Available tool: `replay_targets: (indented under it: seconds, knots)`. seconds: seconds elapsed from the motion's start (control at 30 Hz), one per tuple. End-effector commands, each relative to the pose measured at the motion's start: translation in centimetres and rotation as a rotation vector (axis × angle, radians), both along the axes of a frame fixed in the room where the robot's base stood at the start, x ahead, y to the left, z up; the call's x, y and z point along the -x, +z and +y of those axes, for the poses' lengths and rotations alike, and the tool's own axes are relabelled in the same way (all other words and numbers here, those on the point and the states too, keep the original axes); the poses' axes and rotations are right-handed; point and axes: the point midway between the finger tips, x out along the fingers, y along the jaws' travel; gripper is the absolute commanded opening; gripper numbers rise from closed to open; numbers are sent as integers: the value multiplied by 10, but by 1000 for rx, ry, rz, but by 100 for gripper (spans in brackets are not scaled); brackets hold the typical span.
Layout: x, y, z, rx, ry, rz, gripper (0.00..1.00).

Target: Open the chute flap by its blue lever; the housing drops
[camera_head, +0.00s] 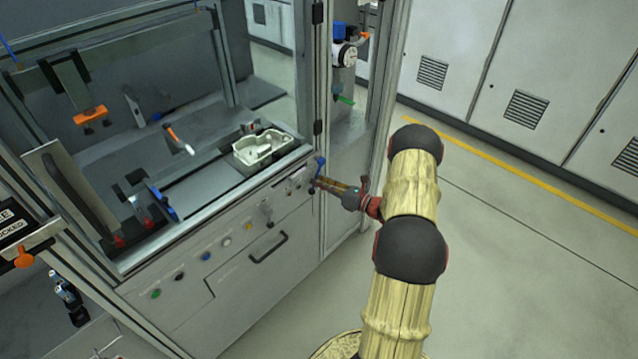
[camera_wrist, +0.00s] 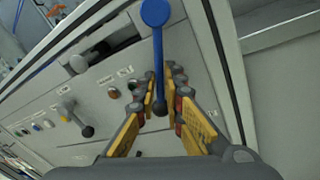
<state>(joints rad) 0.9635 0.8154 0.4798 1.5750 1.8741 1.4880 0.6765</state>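The blue lever (camera_head: 320,166) is on the right end of the machine's front panel. In the wrist view the blue lever (camera_wrist: 158,50) has a round knob at the top and a shaft running down to a dark pivot. My gripper (camera_head: 317,184) is at the panel beside the lever. In the wrist view my gripper (camera_wrist: 165,76) is open, with yellow fingers on both sides of the lever's shaft and visible gaps. A pale metal housing (camera_head: 262,147) lies in a recess behind the panel. I cannot make out the chute flap.
The panel carries several buttons and knobs, a small grey lever (camera_wrist: 76,116) left of my gripper, and a black drawer handle (camera_head: 268,247). A metal frame post (camera_head: 318,70) rises above the lever. The floor (camera_head: 520,270) to the right is clear.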

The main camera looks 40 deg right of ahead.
Motion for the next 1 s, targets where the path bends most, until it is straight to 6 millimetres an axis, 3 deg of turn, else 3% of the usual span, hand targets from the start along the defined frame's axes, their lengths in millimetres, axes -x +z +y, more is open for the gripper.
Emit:
replay_targets:
  seconds: [0.13, 1.0]
  knots:
    - [0, 0, 0, 0, 0, 0, 0]
    - [0, -1, -1, 6, 0, 0, 0]
